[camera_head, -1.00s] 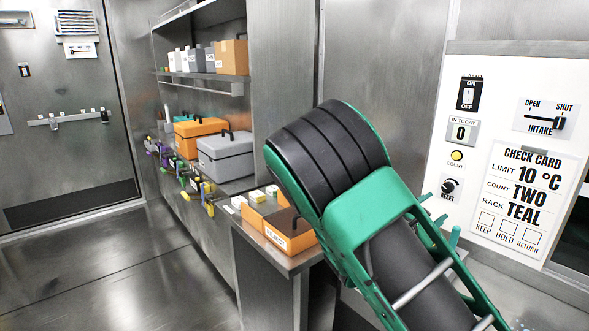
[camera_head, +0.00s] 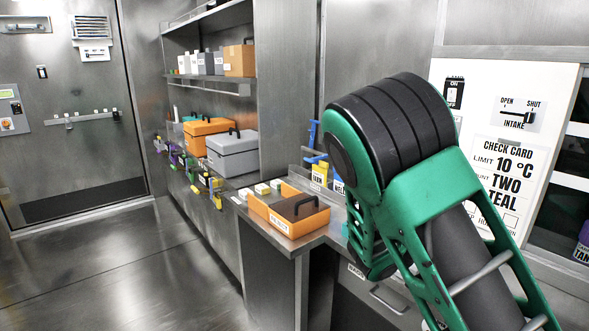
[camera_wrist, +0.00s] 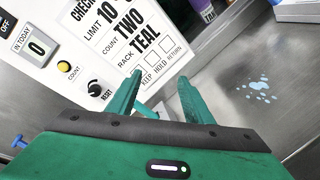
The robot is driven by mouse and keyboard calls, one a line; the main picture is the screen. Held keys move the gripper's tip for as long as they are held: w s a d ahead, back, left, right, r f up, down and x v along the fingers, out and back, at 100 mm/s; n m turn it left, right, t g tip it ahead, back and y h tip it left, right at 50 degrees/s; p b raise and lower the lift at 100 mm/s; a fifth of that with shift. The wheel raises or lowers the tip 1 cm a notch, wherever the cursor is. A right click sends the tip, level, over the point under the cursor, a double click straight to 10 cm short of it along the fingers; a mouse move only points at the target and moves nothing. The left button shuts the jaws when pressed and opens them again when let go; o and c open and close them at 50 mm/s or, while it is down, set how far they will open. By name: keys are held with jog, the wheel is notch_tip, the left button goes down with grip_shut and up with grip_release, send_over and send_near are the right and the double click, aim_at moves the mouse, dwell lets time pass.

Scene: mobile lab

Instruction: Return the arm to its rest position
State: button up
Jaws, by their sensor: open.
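In the head view my green and black arm is folded upward in front of the panel, covering part of the check card (camera_head: 505,165). My gripper's fingers are hidden in the head view.
An orange tray (camera_head: 295,222) stands on the metal counter left of my arm. Shelves behind hold an orange case (camera_head: 207,137) and a grey case (camera_head: 232,152). A blue splash (camera_wrist: 259,88) marks the counter. The floor at left is clear.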

jog(key=s+d+f+m+g+y, duration=0.35)
jog(key=s+m, duration=0.25)
jog(key=s, duration=0.3)
jog(key=s+d+f+m+g+y, duration=0.35)
jog(key=s+m, duration=0.25)
jog(key=s, duration=0.3)
jog(key=s+a+r+m+y, duration=0.2)
jog(key=s+a+m+y, duration=0.1)
jog(key=s, duration=0.6)
jog(key=s+a+r+m+y, duration=0.3)
jog(key=s+a+m+y, duration=0.1)
jog(key=s+a, duration=0.4)
jog(key=shift+s+r+m+g, duration=0.2)
jog(key=shift+s+m+g, duration=0.2)
jog(key=shift+s+m, duration=0.15)
jog(key=shift+w, duration=0.2)
jog(key=shift+w+f, duration=0.25)
jog(key=shift+w, duration=0.25)
